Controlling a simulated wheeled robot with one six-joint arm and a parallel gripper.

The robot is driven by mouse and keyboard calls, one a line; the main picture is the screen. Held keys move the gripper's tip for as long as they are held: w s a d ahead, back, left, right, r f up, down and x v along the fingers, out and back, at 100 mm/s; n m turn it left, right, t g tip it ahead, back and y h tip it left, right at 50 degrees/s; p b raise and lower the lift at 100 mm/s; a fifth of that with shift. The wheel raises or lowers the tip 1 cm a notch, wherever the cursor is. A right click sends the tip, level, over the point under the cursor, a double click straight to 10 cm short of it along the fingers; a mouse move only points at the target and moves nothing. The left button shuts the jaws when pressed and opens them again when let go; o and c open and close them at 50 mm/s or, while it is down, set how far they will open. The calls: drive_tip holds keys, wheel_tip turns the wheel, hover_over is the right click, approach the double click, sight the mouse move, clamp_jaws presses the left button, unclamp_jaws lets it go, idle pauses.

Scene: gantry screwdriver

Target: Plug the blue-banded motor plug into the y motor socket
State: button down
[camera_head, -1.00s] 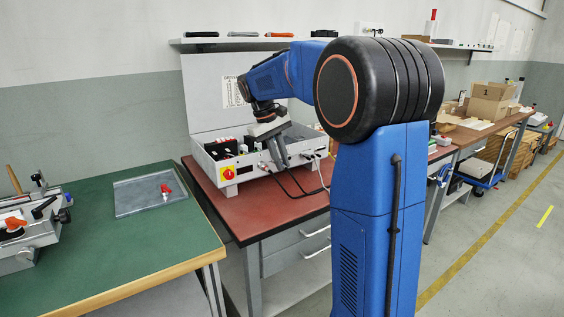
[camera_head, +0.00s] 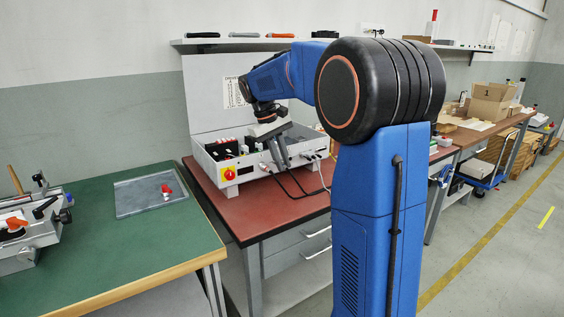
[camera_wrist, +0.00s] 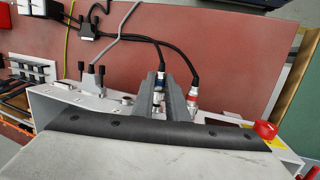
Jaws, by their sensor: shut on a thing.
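In the wrist view my gripper (camera_wrist: 162,84) is shut on the blue-banded plug (camera_wrist: 158,84), which sits between its two grey fingers with a black cable running from it. The plug is at the front panel of the white control box (camera_wrist: 75,97); whether it is seated in a socket I cannot tell. The y motor socket cannot be told apart, as the gripper covers part of the panel. A red-banded plug (camera_wrist: 193,97) is just right of the fingers at the panel. In the head view my gripper (camera_head: 281,156) is tilted down at the front of the control box (camera_head: 255,170).
The box's red knob (camera_wrist: 265,130) is right of the gripper. Grey connectors (camera_wrist: 92,76) stand left of it. Cables cross the red bench top (camera_wrist: 245,40) in front of the panel. A grey tray (camera_head: 135,204) lies on the green table at left.

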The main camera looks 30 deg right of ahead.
drive_tip(key=shift+w, duration=0.75)
idle(0.9)
drive_tip(key=c, duration=1.7)
unclamp_jaws()
drive_tip(key=shift+o, duration=0.2)
drive_tip(key=shift+v, duration=2.8)
